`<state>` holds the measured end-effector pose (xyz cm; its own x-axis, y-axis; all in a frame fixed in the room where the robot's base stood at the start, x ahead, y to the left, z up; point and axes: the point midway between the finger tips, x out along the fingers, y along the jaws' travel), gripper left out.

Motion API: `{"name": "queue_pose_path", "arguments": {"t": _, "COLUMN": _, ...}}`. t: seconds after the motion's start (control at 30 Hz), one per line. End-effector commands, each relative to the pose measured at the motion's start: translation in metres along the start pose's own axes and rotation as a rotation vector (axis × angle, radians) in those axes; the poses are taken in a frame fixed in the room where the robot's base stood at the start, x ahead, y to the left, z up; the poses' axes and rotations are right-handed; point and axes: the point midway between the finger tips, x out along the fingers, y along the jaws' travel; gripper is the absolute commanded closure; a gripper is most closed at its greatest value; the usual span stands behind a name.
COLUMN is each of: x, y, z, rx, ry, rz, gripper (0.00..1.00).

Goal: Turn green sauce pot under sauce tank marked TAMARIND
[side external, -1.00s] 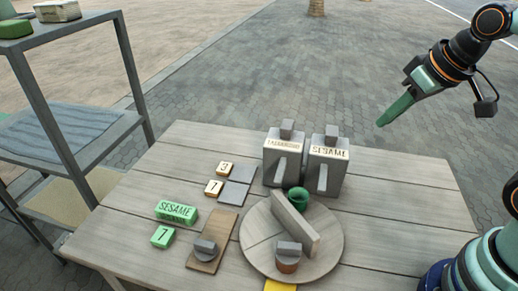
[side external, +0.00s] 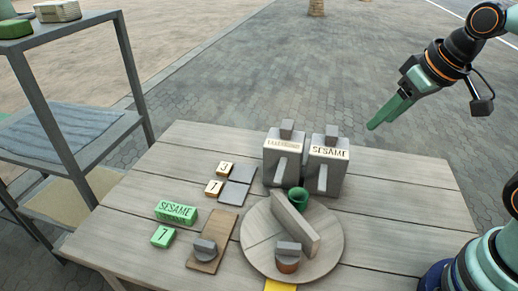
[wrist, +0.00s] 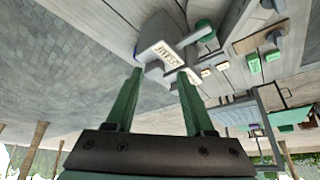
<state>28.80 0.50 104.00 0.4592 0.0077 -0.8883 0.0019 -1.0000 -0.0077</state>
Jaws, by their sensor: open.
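The green pot (side external: 298,198) stands on a round wooden turntable (side external: 258,240), at its back edge, beside an upright bar (side external: 296,225) that crosses the disc. Behind it stand two grey tanks side by side. The left tank (side external: 282,160) has a label too blurred to read surely, perhaps TAMARIND. The right tank (side external: 327,165) reads SESAME. The pot is near the front between the two tanks. My gripper (side external: 376,123) is open and empty, in the air to the right of the tanks and above them. Its two fingers (wrist: 160,78) show apart in the wrist view.
A brown pot with a grey top (side external: 288,258) sits at the turntable's front. A yellow tab (side external: 280,286) shows below it. A wooden board with a grey knob (side external: 205,250), green blocks (side external: 176,211) and number tiles (side external: 216,187) lie left. The table's right side is clear.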

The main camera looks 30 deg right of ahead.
Motion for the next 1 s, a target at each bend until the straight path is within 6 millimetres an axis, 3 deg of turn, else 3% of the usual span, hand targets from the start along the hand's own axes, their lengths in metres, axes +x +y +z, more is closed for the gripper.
{"name": "queue_pose_path", "arguments": {"t": 0.17, "x": 0.017, "y": -0.03, "z": -0.006, "rx": 0.001, "ry": -0.099, "rz": -0.035, "gripper": 0.47}}
{"name": "queue_pose_path", "arguments": {"t": 0.33, "x": 0.042, "y": -0.074, "z": -0.009, "rx": 0.007, "ry": -0.226, "rz": -0.054, "gripper": 0.47}}
{"name": "queue_pose_path", "arguments": {"t": 0.6, "x": 0.085, "y": -0.143, "z": 0.008, "rx": 0.005, "ry": -0.402, "rz": -0.026, "gripper": 0.47}}
{"name": "queue_pose_path", "arguments": {"t": 0.8, "x": 0.104, "y": -0.17, "z": 0.022, "rx": 0.005, "ry": -0.467, "rz": 0.004, "gripper": 0.47}}
{"name": "queue_pose_path", "arguments": {"t": 1.0, "x": 0.113, "y": -0.175, "z": 0.028, "rx": 0.006, "ry": -0.48, "rz": 0.011, "gripper": 0.47}}
